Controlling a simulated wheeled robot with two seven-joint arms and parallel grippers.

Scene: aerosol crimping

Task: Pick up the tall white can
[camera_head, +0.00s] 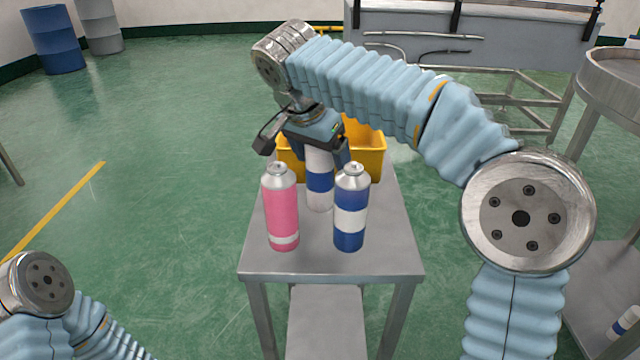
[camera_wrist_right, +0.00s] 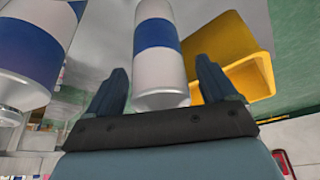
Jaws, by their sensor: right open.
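The tall white can (camera_head: 319,199) with a blue band stands upright on a small metal table (camera_head: 330,262), behind a pink can (camera_head: 282,215) and a blue can with a white band (camera_head: 350,228). These two partly hide it. My right gripper (camera_head: 320,158) is open above and around its upper part, fingers on either side. In the right wrist view the white can (camera_wrist_right: 154,15) lies between the two open fingers (camera_wrist_right: 160,82), with gaps visible beside it. The blue can (camera_wrist_right: 28,45) is left there. My left gripper is out of view; only part of that arm shows.
A yellow bin (camera_head: 368,158) stands right behind the white can on the table; it also shows in the wrist view (camera_wrist_right: 226,45). The pink and blue cans stand close in front. Another can (camera_head: 624,323) lies at the lower right edge.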

